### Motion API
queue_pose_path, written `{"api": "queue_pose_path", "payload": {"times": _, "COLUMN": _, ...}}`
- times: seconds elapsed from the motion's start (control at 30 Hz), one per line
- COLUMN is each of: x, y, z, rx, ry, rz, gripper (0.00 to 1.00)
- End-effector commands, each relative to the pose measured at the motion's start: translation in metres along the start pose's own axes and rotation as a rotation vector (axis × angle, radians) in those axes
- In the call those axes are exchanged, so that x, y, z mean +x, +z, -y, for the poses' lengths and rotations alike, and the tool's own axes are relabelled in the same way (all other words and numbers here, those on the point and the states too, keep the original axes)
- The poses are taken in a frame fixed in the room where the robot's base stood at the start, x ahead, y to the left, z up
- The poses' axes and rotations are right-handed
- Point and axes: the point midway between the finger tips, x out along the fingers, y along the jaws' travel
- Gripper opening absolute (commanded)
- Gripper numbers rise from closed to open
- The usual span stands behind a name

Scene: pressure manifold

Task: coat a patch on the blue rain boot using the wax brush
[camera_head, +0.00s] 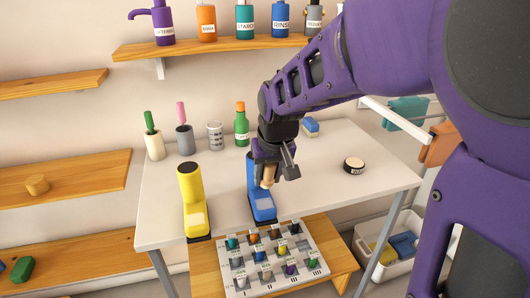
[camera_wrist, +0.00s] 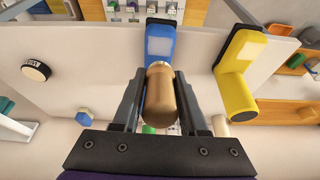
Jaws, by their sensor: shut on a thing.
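The blue rain boot (camera_head: 252,180) stands upright near the front edge of the white table, with a pale patch on its foot. It also shows in the wrist view (camera_wrist: 152,75), with its pale patch toward the top. My gripper (camera_head: 268,172) is shut on a tan, rounded handle (camera_head: 268,179), probably the wax brush, just above and beside the boot. The handle fills the space between the fingers in the wrist view (camera_wrist: 162,92). Its bristles are hidden. I cannot tell whether it touches the boot.
A yellow boot (camera_head: 190,185) stands to the left. A round black-and-cream tin (camera_head: 354,165) lies right. Brush cups, a can (camera_head: 215,136) and a green bottle (camera_head: 241,128) stand behind. A panel of small labelled knobs (camera_head: 236,288) is in front. The table's right side is mostly clear.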

Motion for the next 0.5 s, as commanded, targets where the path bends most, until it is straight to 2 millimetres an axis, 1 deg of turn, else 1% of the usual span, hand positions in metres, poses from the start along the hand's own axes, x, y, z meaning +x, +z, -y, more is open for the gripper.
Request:
{"api": "queue_pose_path", "payload": {"times": 0.37, "x": 0.0001, "y": 0.0, "z": 0.0, "rx": 0.0, "ry": 0.0, "rz": -0.001, "gripper": 0.0}}
{"api": "queue_pose_path", "payload": {"times": 0.5, "x": 0.0062, "y": 0.0022, "z": -0.0001, "rx": 0.0, "ry": 0.0, "rz": 0.0, "gripper": 0.0}}
